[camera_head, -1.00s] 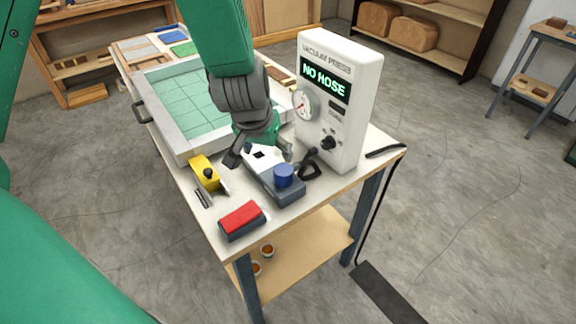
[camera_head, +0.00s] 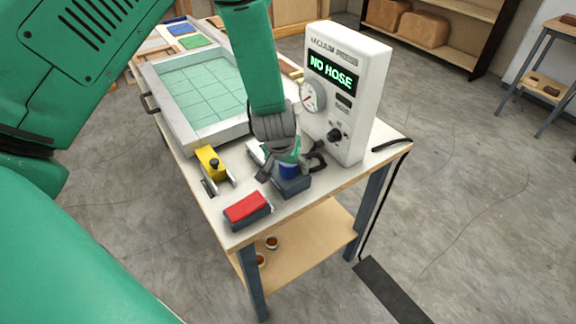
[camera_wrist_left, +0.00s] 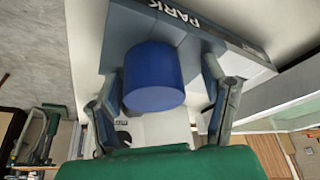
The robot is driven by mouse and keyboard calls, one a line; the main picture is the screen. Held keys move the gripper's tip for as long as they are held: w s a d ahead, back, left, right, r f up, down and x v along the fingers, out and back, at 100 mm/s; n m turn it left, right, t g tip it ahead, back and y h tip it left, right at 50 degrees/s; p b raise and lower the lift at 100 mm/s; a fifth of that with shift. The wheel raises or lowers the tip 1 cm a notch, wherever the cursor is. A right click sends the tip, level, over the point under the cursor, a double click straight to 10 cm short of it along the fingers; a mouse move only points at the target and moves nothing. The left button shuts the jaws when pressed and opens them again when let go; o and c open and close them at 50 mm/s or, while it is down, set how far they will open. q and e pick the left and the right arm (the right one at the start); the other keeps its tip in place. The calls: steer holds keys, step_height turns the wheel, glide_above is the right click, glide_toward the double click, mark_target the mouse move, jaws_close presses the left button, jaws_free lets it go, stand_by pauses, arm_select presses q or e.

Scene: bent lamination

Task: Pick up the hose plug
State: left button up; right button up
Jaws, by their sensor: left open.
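The hose plug appears as a short blue cylinder (camera_head: 288,171) on a dark grey block on the worktable, partly hidden by my left gripper. In the left wrist view the blue plug (camera_wrist_left: 154,78) stands upright on the block marked PARK (camera_wrist_left: 190,22). My left gripper (camera_head: 284,174) is open over the block. In the wrist view its two fingers stand on either side of the plug, with visible gaps. My right gripper is out of view.
The white vacuum press box (camera_head: 348,100) reads NO HOSE and stands close behind the gripper. A yellow tool (camera_head: 211,162) and a red-topped block (camera_head: 246,208) lie to the left and in front. A framed tray (camera_head: 188,136) with a green grid fills the far left of the table.

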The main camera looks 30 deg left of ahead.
arm_select(q)
steer(key=shift+d+r, duration=0.2)
steer(key=shift+d, duration=0.35)
steer(key=shift+s+d+r, duration=0.1)
steer(key=shift+d, duration=0.05)
steer(key=c, duration=1.2)
steer(key=shift+a, duration=0.55)
steer(key=shift+c, duration=0.5)
steer(key=shift+r, duration=0.2)
steer(key=r, duration=0.8)
steer(key=shift+d+r, duration=0.2)
steer(key=shift+r, duration=0.2)
steer(key=shift+a+r, duration=0.1)
steer(key=shift+r, duration=0.15)
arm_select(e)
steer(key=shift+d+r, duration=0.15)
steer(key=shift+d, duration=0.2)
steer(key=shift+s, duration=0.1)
